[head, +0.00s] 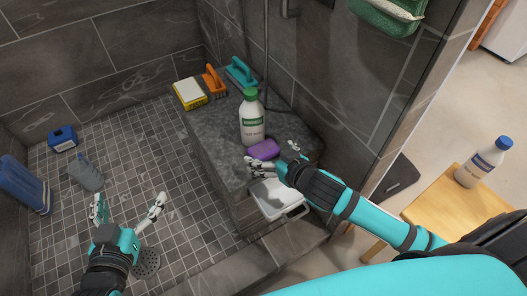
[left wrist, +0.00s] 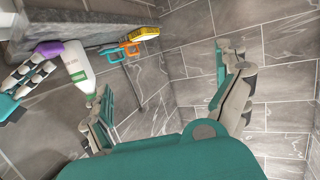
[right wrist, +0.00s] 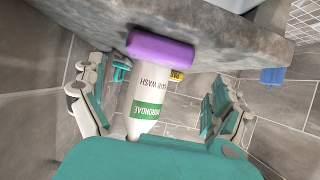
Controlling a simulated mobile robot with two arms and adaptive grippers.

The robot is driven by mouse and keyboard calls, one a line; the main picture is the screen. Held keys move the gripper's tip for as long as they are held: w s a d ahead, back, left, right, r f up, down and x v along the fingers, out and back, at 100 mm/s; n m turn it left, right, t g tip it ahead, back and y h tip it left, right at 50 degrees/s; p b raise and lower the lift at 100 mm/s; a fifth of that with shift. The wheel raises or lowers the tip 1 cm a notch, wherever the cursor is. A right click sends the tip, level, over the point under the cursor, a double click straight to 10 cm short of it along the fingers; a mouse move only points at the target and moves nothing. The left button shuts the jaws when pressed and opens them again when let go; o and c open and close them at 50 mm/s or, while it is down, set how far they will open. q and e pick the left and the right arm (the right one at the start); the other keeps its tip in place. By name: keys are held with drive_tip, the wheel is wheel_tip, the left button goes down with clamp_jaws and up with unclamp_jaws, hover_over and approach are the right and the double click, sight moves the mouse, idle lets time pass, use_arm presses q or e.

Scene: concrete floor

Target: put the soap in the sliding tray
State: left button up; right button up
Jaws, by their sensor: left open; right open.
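The purple soap (head: 264,149) lies on the dark stone bench (head: 228,150), in front of a white bottle with a green cap. It also shows in the right wrist view (right wrist: 160,50) and at the upper left of the left wrist view (left wrist: 48,49). The white sliding tray (head: 279,199) sticks out from the bench's front, below the soap. My right gripper (head: 272,158) is open and empty, with its fingers close around the soap's near side; I cannot tell if they touch it. My left gripper (head: 128,207) is open and empty above the tiled shower floor.
The white bottle (head: 252,122) stands right behind the soap. A yellow sponge (head: 190,93), an orange brush (head: 214,80) and a teal brush (head: 241,72) lie at the bench's back. Blue and grey items rest on the floor at left. A wooden stool (head: 455,212) holds another bottle (head: 484,163).

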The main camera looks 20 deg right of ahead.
sight(264, 149)
drive_tip(key=x, duration=0.1)
drive_tip(key=b+x, duration=0.1)
drive_tip(key=x, duration=0.2)
drive_tip(key=shift+w+d+f+b, duration=0.1)
drive_tip(key=shift+d+f+b, duration=0.15)
drive_tip(key=shift+b, duration=0.15)
drive_tip(key=shift+w, duration=0.2)
use_arm(q)
wheel_tip(264, 149, up, 8)
drive_tip(key=d+t+h, duration=0.1)
drive_tip(key=t+h, duration=0.1)
drive_tip(key=t, duration=0.3)
drive_tip(key=shift+w+d+r+t, duration=0.25)
drive_tip(key=shift+w+t, duration=0.05)
drive_tip(key=shift+w, duration=0.15)
use_arm(e)
drive_tip(key=c, duration=1.3)
use_arm(q)
drive_tip(key=shift+f, duration=0.1)
use_arm(e)
drive_tip(key=shift+o, duration=0.2)
